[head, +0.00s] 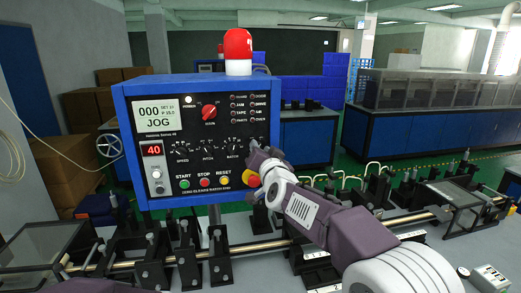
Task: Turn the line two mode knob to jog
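A blue control box (129,100) with a black front panel stands in the middle left of the head view. Its red mode knob (209,112) sits at the upper middle of the panel, with a pale pointer mark tilted off vertical. The small lettering around it is too blurred to read. The display (158,117) left of the knob reads JOG. My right gripper (256,154) is at the panel's right edge, below and right of the red knob and apart from it. I cannot tell its finger opening. My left gripper is not in view.
A row of small black knobs (207,144) sits below the red knob. Green, red and yellow buttons (204,182) line the panel's bottom. A red beacon (238,46) tops the box. Metal rails and black clamps (153,262) stand in front, below the box.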

